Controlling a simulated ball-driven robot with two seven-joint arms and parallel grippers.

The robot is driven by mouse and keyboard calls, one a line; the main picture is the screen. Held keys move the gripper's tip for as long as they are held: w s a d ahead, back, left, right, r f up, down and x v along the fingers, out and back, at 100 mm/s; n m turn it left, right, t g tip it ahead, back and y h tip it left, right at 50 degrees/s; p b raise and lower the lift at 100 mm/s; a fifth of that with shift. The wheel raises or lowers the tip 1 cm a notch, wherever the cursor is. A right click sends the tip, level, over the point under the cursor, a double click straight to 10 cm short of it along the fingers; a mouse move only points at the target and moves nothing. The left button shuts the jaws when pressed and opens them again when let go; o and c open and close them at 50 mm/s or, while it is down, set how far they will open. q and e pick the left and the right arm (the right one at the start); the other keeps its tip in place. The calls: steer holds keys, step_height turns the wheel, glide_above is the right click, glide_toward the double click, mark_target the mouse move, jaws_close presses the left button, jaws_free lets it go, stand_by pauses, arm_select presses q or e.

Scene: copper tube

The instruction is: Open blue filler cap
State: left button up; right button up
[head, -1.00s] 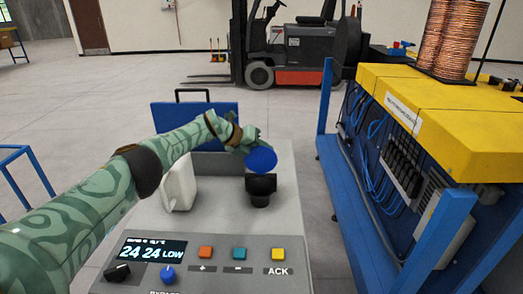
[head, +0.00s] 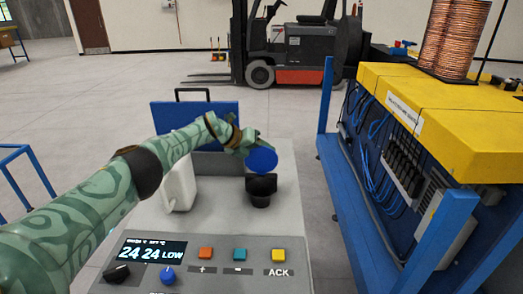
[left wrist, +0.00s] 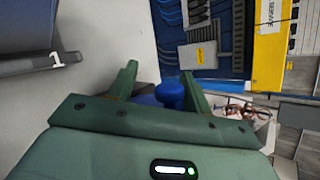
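The blue filler cap (head: 261,160) shows as a round disc facing me. It stands up above the back of the black filler neck (head: 260,199) on the grey machine top. My left gripper (head: 252,140) is just behind and above the cap, which partly hides its fingertips. In the left wrist view, the fingers (left wrist: 159,76) are spread apart. A blue knob-like part of the cap (left wrist: 171,94) shows between them, closer to the right finger. I cannot tell whether that finger touches it. My right gripper is out of view.
A white jug (head: 180,187) stands left of the neck, beside my left forearm. A control panel with a display (head: 152,250) and buttons is at the front. A blue-framed yellow machine (head: 440,110) stands at right, and a forklift (head: 290,55) at the back.

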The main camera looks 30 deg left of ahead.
arm_select(q)
steer(key=s+a+r+p, duration=0.3)
steer(key=a+r+p, duration=0.1)
steer(key=a+r, duration=0.1)
steer(key=s+a+r+p, duration=0.3)
steer(key=a+r, duration=0.3)
steer(key=r, duration=0.2)
steer(key=shift+s+a+r+p, duration=0.2)
steer(key=shift+s+p, duration=0.2)
steer(key=shift+p, duration=0.15)
stand_by(0.8)
stand_by(0.4)
steer(key=p+v, duration=0.1)
steer(key=v, duration=1.5)
steer(key=shift+a, duration=0.15)
